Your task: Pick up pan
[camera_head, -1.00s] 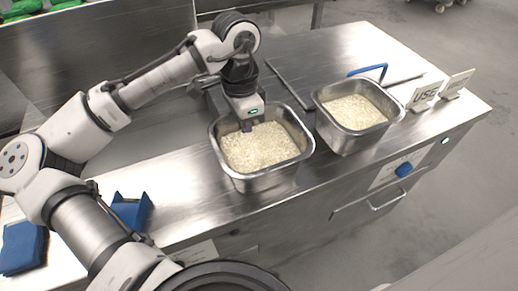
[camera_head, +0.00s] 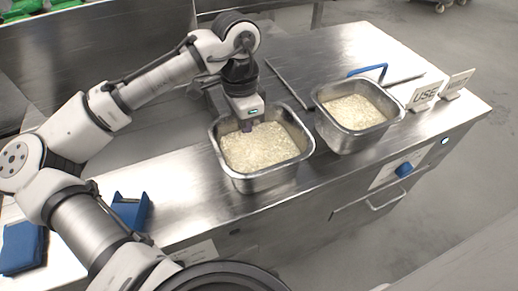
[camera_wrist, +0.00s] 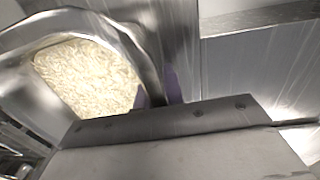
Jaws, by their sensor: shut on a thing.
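A metal pan of rice (camera_head: 272,182) stands on the steel counter near its front edge, below my arm. It also shows in the wrist view, with its rim (camera_wrist: 62,17) and the rice in it at the upper left. My gripper (camera_head: 247,125) points down at the pan's far left rim. Its purple fingertips (camera_wrist: 160,90) show at the pan's wall in the wrist view, shut on the rim. The rest of the fingers is hidden by the gripper body.
A second pan of rice (camera_head: 352,136) stands close on the right. Behind it are a blue handle (camera_head: 368,71) and two small signs (camera_head: 426,95) at the right. Blue holders (camera_head: 130,211) sit at the front left. The counter (camera_head: 190,196) left of the pan is clear.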

